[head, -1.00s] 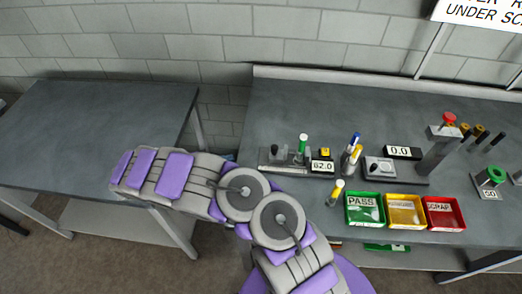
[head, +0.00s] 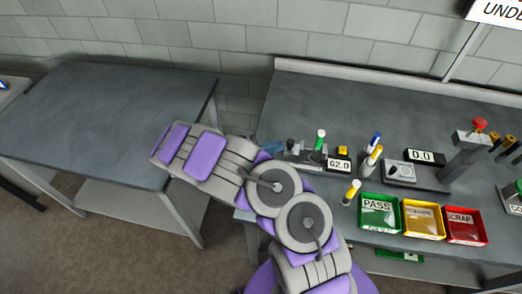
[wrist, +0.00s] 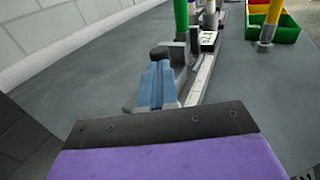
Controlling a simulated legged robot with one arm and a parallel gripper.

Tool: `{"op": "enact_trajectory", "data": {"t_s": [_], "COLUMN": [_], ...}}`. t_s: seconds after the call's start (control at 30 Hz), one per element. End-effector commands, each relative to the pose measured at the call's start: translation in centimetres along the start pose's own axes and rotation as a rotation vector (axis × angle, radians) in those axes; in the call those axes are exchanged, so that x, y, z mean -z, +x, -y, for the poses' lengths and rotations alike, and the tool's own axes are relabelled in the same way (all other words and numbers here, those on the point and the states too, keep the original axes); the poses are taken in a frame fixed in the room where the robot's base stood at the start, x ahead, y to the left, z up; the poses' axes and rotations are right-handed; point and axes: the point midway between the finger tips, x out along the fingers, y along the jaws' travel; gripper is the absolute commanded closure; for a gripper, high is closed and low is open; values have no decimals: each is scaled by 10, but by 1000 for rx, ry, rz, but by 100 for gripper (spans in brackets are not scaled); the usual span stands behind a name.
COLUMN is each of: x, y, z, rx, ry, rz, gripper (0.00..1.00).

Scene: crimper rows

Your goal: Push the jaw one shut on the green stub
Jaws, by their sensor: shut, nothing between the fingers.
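The green stub (head: 320,140) stands upright in the small crimping fixture on the bench, beside the G2.0 display. It also shows in the wrist view (wrist: 181,16), cut off by the top edge. Jaw one appears to be the dark block (wrist: 163,53) on the fixture's pale rail, on the near side of the stub. My gripper (wrist: 158,76) has blue fingers, shut and empty, pointing along the rail at the dark block. Their tips are at or close to it; I cannot tell whether they touch. In the head view the gripper (head: 272,147) is just left of the fixture.
The G2.0 display (head: 339,165) and a yellow-topped peg (head: 351,192) stand right of the fixture. Green (head: 380,226), yellow (head: 424,232) and red (head: 466,239) bins lie along the front. The left table (head: 100,110) is bare.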

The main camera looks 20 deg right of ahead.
Motion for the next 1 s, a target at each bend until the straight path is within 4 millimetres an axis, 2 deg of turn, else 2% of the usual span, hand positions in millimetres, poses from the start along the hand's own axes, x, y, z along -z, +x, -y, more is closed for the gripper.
{"op": "enact_trajectory", "data": {"t_s": [0.2, 0.6, 0.9, 1.0], "x": [0, -1, -3, -2], "y": [13, 17, 47, 48], "z": [0, 1, 17, 18], "rx": [0, 1, 3, 2], "ry": [0, -1, -2, -1], "rz": [2, 1, 4, 3], "gripper": [100, 100, 100, 100]}}
